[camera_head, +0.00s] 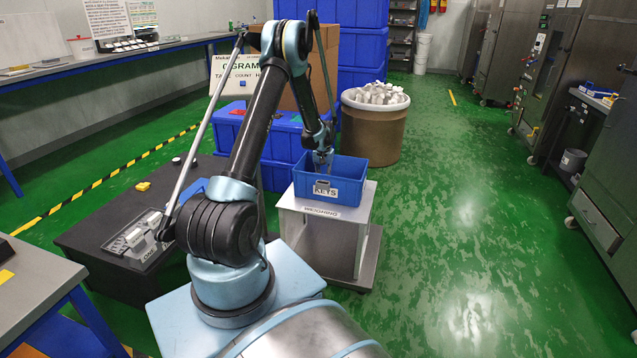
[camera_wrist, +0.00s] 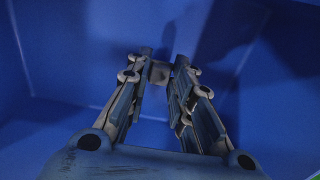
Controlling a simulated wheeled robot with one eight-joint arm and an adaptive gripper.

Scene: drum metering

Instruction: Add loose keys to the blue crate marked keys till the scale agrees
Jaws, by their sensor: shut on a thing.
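The blue crate (camera_head: 347,190) with the KEYS label (camera_head: 326,193) stands on the white weighing stand (camera_head: 320,210). My gripper (camera_head: 322,166) points down into the crate. In the wrist view my gripper (camera_wrist: 160,70) is shut on a small grey key (camera_wrist: 159,73), held between the fingertips with the blue crate walls (camera_wrist: 60,50) around it. The key's far side and lower part are hard to make out. Loose grey keys (camera_head: 138,238) lie on the dark low table at the left.
A dark low table (camera_head: 105,215) stands left of my arm, with a small yellow block (camera_head: 143,186) on it. Blue bins (camera_head: 285,135) and a brown drum (camera_head: 373,135) filled with pale pieces stand behind the crate. Green floor (camera_head: 470,230) is clear at the right.

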